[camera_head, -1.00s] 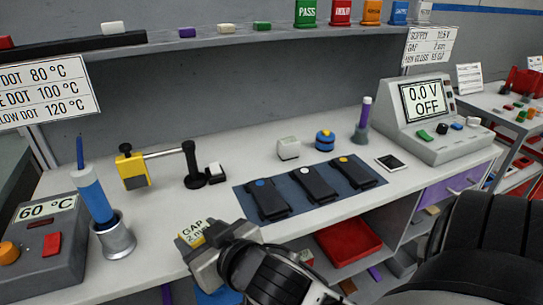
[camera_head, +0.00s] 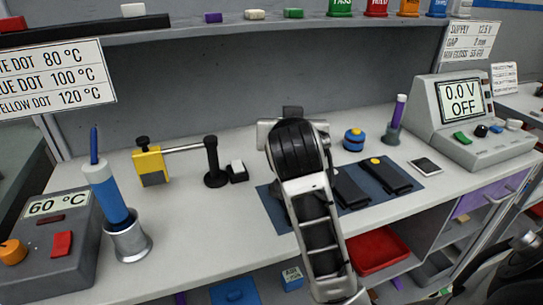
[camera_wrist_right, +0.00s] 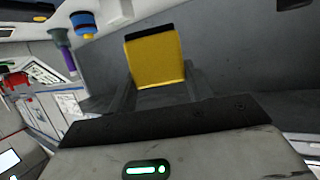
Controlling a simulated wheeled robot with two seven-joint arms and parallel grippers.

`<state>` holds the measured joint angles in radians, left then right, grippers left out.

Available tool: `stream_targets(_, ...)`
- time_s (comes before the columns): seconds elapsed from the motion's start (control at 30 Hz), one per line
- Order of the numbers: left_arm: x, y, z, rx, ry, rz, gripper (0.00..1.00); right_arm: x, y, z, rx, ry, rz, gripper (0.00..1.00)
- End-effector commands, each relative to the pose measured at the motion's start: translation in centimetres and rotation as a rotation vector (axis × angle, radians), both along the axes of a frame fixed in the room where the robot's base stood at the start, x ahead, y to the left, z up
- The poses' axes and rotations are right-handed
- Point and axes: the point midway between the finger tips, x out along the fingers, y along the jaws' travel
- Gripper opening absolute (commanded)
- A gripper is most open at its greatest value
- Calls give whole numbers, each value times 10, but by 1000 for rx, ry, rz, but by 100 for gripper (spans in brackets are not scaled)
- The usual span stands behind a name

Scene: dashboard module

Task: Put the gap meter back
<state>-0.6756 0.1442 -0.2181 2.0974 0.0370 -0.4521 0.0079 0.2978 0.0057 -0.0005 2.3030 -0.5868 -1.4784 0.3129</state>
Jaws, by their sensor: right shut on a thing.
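The gap meter is a yellow block with a black edge (camera_wrist_right: 155,62), seen in the right wrist view between the two fingers of my right gripper (camera_head: 292,115). The gripper is shut on it and holds it up in front of the grey back wall. In the head view my right wrist and hand cover the meter, and its display is not readable. The hand is over the back middle of the bench, right of the yellow clamp-like block (camera_head: 151,166) on its rod and black stand (camera_head: 214,165). My left gripper is not in view.
A dark mat (camera_head: 425,183) with black modules (camera_head: 387,175) lies below my right arm, partly hidden. A blue round piece (camera_head: 354,140) and purple-topped tool (camera_head: 396,118) stand to its right. A shelf (camera_head: 185,26) with small blocks runs above. The bench's left-centre front is clear.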

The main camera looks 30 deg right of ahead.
Motion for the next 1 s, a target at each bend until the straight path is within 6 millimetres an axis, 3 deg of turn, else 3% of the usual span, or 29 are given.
stream_targets(0.2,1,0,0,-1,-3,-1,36,53,-12,-27,-2,3,0,20)
stream_targets(0.4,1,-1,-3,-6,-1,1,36,80,-17,-62,-3,1,2,20)
stream_targets(0.67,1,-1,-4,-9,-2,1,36,96,-20,-82,-2,-1,3,20)
stream_targets(0.8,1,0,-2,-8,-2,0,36,95,-20,-103,-2,2,3,20)
stream_targets(1.0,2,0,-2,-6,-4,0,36,95,-19,-111,-1,-3,3,20)
